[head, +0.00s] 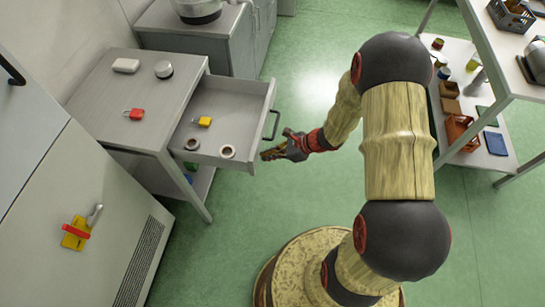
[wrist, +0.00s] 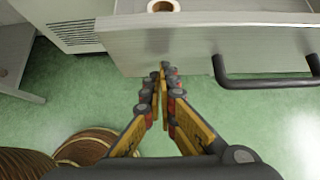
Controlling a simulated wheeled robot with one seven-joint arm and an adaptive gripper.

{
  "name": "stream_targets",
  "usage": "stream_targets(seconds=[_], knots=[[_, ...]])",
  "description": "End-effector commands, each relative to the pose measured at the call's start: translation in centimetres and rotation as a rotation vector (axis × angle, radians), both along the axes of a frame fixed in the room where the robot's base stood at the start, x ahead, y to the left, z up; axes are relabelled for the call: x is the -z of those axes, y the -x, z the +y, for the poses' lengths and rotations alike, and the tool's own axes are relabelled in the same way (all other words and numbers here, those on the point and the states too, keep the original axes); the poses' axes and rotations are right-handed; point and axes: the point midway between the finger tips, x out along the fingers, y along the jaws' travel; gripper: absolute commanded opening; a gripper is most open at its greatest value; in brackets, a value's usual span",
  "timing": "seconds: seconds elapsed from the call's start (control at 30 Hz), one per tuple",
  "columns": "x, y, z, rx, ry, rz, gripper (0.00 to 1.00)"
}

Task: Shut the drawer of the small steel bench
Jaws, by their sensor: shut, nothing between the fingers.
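The small steel bench (head: 150,83) stands at the left in the head view. Its drawer (head: 238,88) is pulled out well to the right, with its dark bar handle (head: 272,125) on the front panel. In the wrist view the drawer front (wrist: 200,43) spans the top, with the handle (wrist: 262,80) at right. My gripper (head: 268,155) is shut and empty, close to the near end of the drawer front, beside the handle and not around it. The fingertips also show in the wrist view (wrist: 164,72), at the panel's lower edge; I cannot tell whether they touch it.
The drawer holds a yellow padlock (head: 204,121) and two tape-like rings (head: 227,151). A red padlock (head: 133,114) lies on the bench top. A grey cabinet (head: 75,220) stands near left. A shelved table (head: 487,150) stands at right. Green floor is free beyond the drawer.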

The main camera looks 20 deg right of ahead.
Motion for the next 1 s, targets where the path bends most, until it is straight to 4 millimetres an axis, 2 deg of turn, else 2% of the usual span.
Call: stream_targets(seconds=[0.3, 0.47, 0.67, 1.0], knots=[[0.0, -0.1, 0.1, 0.0, 0.0, 0.0, 0.0], [0.0, -0.6, 1.0, -0.001, -0.001, -0.001, 0.0], [0.1, -2.3, 4.1, -0.006, -0.001, -0.003, 0.0], [0.2, -6.8, 12.1, -0.007, 0.0, -0.002, 0.0]])
